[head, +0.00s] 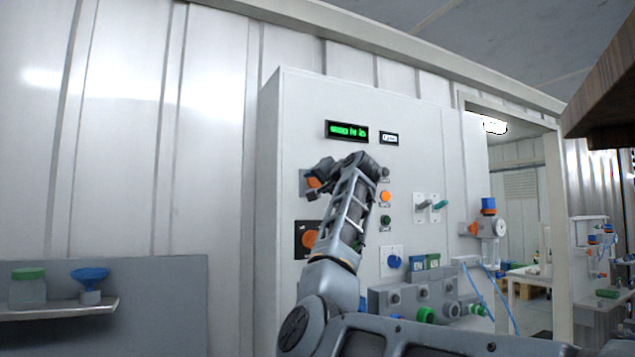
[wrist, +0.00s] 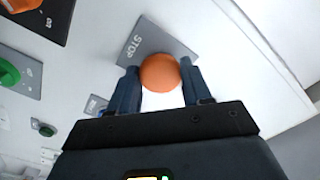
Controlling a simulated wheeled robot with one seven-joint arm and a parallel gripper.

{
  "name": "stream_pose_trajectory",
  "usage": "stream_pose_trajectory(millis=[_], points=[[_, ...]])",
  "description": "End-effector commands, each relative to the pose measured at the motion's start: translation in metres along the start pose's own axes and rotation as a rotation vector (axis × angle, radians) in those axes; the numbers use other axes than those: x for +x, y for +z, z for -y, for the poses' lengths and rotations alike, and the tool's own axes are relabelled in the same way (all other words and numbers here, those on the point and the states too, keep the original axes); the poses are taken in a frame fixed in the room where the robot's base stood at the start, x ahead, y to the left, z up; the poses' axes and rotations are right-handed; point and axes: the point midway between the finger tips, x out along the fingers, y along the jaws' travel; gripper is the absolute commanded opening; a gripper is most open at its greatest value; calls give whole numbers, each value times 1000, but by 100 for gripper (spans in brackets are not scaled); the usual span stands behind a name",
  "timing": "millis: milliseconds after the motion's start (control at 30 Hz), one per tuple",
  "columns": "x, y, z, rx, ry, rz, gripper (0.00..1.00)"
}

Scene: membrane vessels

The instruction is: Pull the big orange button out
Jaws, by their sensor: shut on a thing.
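A round orange button (wrist: 160,72) sits on a grey plate marked STOP (wrist: 135,42) in the wrist view. My gripper (wrist: 159,68) has one dark finger on each side of the button and is shut on it. In the head view the same button (head: 313,183) shows partly at the upper left of the white cabinet front, with my gripper (head: 318,178) over it. The fingers and wrist hide part of its plate. The base of the button is hidden from the wrist camera.
Below on the cabinet (head: 285,130) is a larger orange knob (head: 310,239) on a dark plate. A small orange button (head: 386,197) and a green one (head: 386,220) are right of my arm. A green-lit display (head: 347,132) is above. A shelf (head: 60,312) stands at left.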

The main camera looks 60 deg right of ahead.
Motion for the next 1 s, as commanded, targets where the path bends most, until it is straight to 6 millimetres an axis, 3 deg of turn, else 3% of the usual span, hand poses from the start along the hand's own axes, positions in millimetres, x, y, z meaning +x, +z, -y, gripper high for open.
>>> stream_pose_trajectory(millis=[567,600,833,1000], points=[[-12,0,-2,1,2,1,0],[-12,0,-2,1,2,0,52],[-12,0,-1,0,1,0,74],[-12,0,0,0,1,0,75]])
